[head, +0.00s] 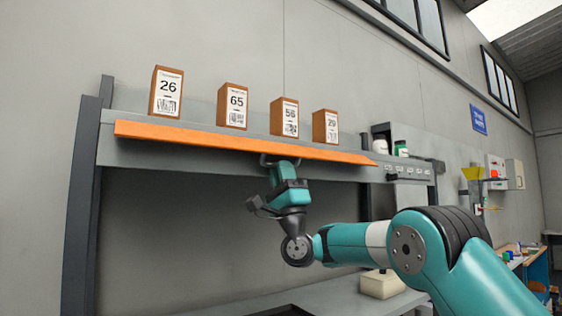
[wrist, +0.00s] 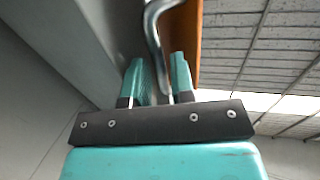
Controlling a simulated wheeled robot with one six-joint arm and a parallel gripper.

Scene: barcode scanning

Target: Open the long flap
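The long orange flap (head: 220,140) runs along the front edge of the high shelf, below the boxes. A metal handle (head: 268,160) sits under its lower edge near the middle. My gripper (head: 285,166) reaches up at this handle from below. In the wrist view the bent handle (wrist: 153,28) comes down between my two fingers (wrist: 160,75), with a narrow gap showing beside it, so the fingers look open around it. The flap also shows in the wrist view (wrist: 186,42), just right of the handle. The exact contact is hard to see.
Several numbered brown boxes (head: 233,106) stand on the shelf (head: 125,122) above the flap. A dark post (head: 84,200) stands at the left. A lower bench (head: 330,298) lies beneath. White and green containers (head: 400,149) stand right of the flap. Open space lies under the shelf.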

